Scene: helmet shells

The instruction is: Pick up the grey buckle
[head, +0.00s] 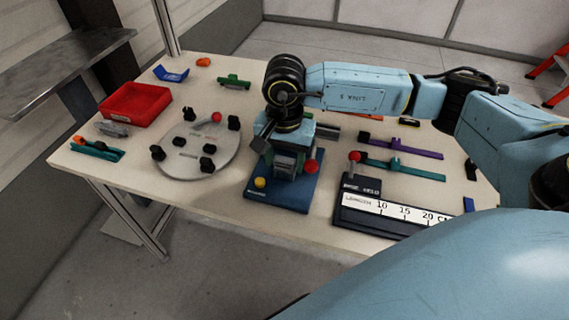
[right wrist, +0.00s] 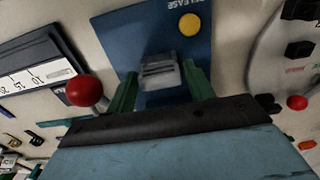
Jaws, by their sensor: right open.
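The grey buckle (right wrist: 160,72) is a small ridged grey block on the blue base plate (head: 262,200), which has a yellow button (head: 260,183). My right gripper (right wrist: 159,84) points down over it and is open. In the right wrist view its two green fingers stand on either side of the buckle, and I cannot tell whether they touch it. In the head view the right gripper (head: 286,168) hides part of the buckle. My left gripper is not in view.
A red-knobbed lever (head: 311,166) stands close beside my right gripper. A round grey disc (head: 195,160) with several black blocks is to its left. A red bin (head: 135,103) stands farther left. A length gauge (head: 385,215) and teal and purple straps lie to the right.

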